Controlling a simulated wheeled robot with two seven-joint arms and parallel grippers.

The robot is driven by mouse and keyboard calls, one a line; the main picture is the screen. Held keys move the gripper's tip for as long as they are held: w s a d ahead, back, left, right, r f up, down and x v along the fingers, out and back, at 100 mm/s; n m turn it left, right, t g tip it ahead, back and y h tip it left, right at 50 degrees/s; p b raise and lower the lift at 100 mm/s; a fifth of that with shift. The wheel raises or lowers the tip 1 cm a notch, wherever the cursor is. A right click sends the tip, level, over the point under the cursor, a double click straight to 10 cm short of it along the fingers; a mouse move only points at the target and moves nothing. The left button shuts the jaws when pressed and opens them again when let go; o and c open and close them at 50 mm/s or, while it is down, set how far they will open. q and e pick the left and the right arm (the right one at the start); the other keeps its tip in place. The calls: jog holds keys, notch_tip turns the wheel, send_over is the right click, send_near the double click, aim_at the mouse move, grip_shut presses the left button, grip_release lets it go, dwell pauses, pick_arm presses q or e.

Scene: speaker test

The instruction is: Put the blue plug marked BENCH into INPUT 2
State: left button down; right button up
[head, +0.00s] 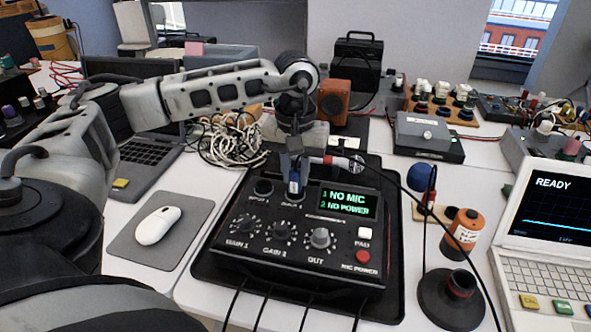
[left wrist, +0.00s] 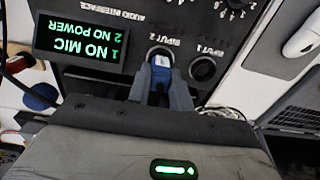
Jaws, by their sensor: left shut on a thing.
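The audio interface (head: 300,262) is a black box with a green screen (head: 348,203) reading "1 NO MIC" and "2 NO POWER". My left gripper (head: 293,178) points down at its panel and is shut on a blue plug (head: 294,189). In the left wrist view the blue plug (left wrist: 161,64) is between the fingers, at the INPUT 2 socket (left wrist: 159,50). The plug's end is at the socket's mouth; I cannot tell how deep it sits. No BENCH marking is legible. INPUT 1 (left wrist: 203,69) is empty beside it. My right gripper is not in view.
The interface stands on a black tray (head: 396,290). A white mouse (head: 158,226) lies on a grey mat to the left. Tangled cables (head: 228,142) lie behind.

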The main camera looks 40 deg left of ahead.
aim_at(296, 170)
pick_arm(q)
jog(key=c, duration=1.2)
grip_release()
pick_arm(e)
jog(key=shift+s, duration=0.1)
pick_arm(q)
notch_tip(296, 170, up, 16)
jog(key=shift+f+p, duration=0.1)
jog(key=shift+p, duration=1.05)
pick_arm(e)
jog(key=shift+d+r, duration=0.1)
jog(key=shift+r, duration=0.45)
